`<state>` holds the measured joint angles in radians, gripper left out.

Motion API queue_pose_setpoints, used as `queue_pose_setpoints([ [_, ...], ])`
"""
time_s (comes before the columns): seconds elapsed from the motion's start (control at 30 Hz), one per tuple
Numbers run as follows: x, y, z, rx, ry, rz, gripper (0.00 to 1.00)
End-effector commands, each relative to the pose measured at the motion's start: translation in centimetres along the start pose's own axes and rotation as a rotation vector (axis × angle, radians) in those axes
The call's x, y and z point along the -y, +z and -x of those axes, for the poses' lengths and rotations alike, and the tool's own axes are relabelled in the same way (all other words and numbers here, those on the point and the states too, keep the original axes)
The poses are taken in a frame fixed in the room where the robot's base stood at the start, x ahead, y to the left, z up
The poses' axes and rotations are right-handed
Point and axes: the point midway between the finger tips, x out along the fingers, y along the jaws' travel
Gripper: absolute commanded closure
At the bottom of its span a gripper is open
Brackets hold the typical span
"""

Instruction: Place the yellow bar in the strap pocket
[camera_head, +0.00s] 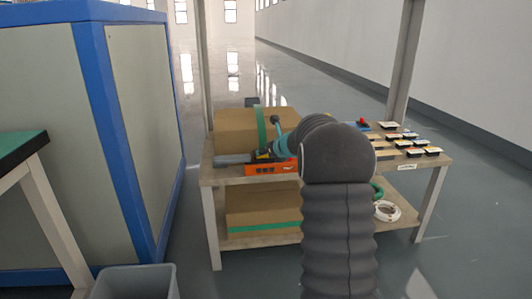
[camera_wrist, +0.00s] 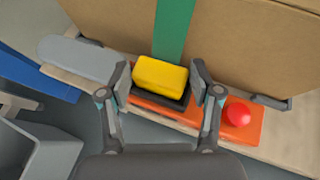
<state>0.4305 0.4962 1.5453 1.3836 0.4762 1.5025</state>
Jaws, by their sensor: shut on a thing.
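The yellow bar (camera_wrist: 160,75) is between the two fingers of my gripper (camera_wrist: 161,80) in the wrist view. My gripper is shut on it. A black part (camera_wrist: 160,97), possibly the strap pocket, shows just below the bar on an orange tool (camera_wrist: 212,118). I cannot tell whether the bar rests in it or is held just above. In the head view the orange tool (camera_head: 284,168) lies on the front left of the table's top shelf, and my arm hides part of it. The bar is too small to tell clearly there.
A cardboard box (camera_wrist: 235,45) with a green strap (camera_wrist: 173,28) stands right behind the tool. A red knob (camera_wrist: 238,113) and a grey rounded piece (camera_wrist: 75,57) flank the bar. Several small labelled items (camera_head: 408,142) lie at the table's right. A grey bin (camera_head: 135,283) stands at lower left.

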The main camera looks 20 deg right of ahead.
Motion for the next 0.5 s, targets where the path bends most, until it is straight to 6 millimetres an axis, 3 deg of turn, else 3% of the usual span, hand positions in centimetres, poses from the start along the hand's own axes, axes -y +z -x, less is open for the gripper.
queue_pose_setpoints([
  [0.17, 0.0, -0.39, -0.2, 0.0, 0.0, 0.0, 0.71],
  [0.2, 0.0, -0.29, -0.15, 0.0, 0.0, 0.0, 0.29],
  [0.27, 0.0, -0.28, -0.14, 0.0, 0.0, 0.0, 0.14],
  [0.5, 0.0, -0.27, -0.14, 0.0, 0.0, -0.001, 0.11],
])
